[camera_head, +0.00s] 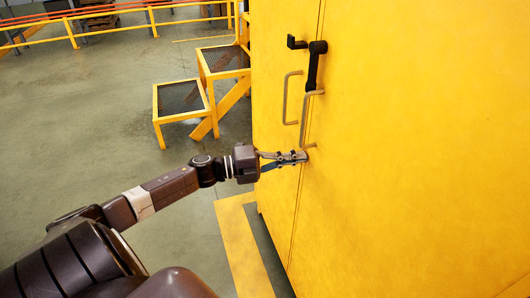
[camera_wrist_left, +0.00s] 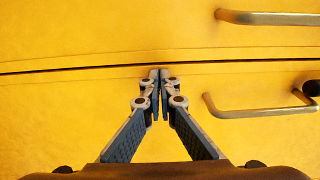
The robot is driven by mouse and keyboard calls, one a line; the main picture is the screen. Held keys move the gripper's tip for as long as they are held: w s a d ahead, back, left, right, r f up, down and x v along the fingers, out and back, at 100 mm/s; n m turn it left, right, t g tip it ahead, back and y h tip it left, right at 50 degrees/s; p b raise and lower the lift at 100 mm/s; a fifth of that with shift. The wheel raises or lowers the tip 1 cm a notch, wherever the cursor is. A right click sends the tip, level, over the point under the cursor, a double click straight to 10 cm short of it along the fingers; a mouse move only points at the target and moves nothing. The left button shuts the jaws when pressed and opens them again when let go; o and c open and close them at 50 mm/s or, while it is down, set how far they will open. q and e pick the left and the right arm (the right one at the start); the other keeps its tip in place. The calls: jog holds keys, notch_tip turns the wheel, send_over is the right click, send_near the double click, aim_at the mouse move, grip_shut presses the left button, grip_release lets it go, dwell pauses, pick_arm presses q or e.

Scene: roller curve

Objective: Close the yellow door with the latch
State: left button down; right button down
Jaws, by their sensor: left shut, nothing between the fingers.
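The yellow door (camera_head: 400,170) fills the right of the head view; a narrow seam runs down between it and the yellow panel (camera_head: 270,110) to its left. A black latch lever (camera_head: 316,66) hangs down near the seam, beside a small black catch (camera_head: 295,42). Two metal handles, one on the left panel (camera_head: 287,97) and one on the door (camera_head: 308,120), flank the seam. My left gripper (camera_head: 303,157) is shut and empty, just below the handles. In the left wrist view its fingertips (camera_wrist_left: 160,73) are together at the dark seam (camera_wrist_left: 100,66). My right gripper is not in view.
Yellow steps (camera_head: 181,98) with dark mesh treads stand left of the panel. A yellow railing (camera_head: 110,12) runs along the back. A yellow strip (camera_head: 240,245) lies at the base. The grey floor on the left is clear.

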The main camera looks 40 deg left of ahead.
pick_arm(q)
jog(key=v, duration=1.2)
jog(key=shift+f, duration=0.1)
